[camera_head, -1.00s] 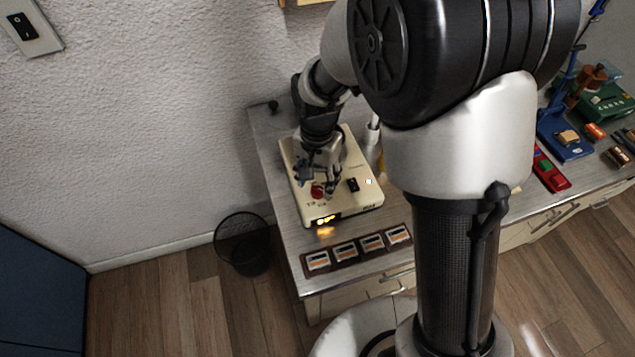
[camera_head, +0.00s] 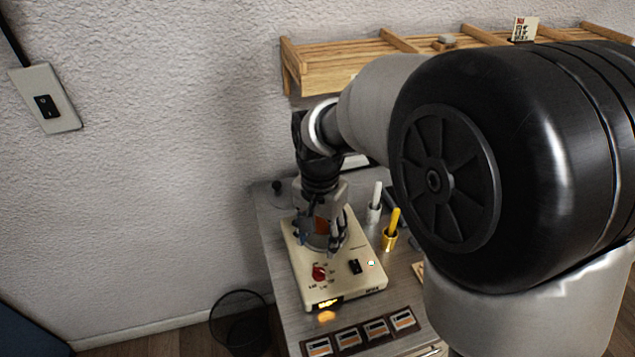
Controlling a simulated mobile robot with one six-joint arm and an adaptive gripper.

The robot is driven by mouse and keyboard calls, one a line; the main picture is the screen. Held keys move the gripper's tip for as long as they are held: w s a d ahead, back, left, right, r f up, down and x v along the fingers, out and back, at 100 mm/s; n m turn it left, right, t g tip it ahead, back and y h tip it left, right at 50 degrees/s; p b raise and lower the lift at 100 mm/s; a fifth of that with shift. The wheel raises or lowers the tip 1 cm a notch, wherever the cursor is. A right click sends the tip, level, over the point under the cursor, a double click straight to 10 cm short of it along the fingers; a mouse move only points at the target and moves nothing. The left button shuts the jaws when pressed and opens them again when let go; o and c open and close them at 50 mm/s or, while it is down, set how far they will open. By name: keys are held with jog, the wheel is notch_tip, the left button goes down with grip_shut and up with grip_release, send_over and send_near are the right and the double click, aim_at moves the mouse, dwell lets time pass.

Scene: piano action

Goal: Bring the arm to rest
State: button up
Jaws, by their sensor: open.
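My gripper (camera_head: 322,246) points down above the back part of a cream control box (camera_head: 343,287) on the bench. It is open, and I see nothing held in it. Whether its fingertips touch the box cannot be told. My upper arm fills the right side of the view and hides much of the bench.
A wooden shelf (camera_head: 345,66) runs along the wall above. A white holder (camera_head: 374,212) and a yellow holder (camera_head: 390,238) stand right of the box. Several framed pieces (camera_head: 348,338) lie in front. A wire bin (camera_head: 240,322) stands at the left.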

jog(key=s+d+r+n+t, duration=0.2)
jog(key=s+d+r, duration=0.5)
jog(key=r, duration=0.1)
jog(key=s+d+r+n+t, duration=0.1)
jog(key=s+d+n, duration=0.1)
jog(key=s, duration=0.4)
jog(key=s+d+r+n+t, duration=0.1)
jog(key=s+d, duration=0.2)
jog(key=s, duration=0.3)
jog(key=shift+s+d+r+n+t, duration=0.3)
jog(key=shift+d+r+n, duration=0.05)
jog(key=shift+n, duration=0.05)
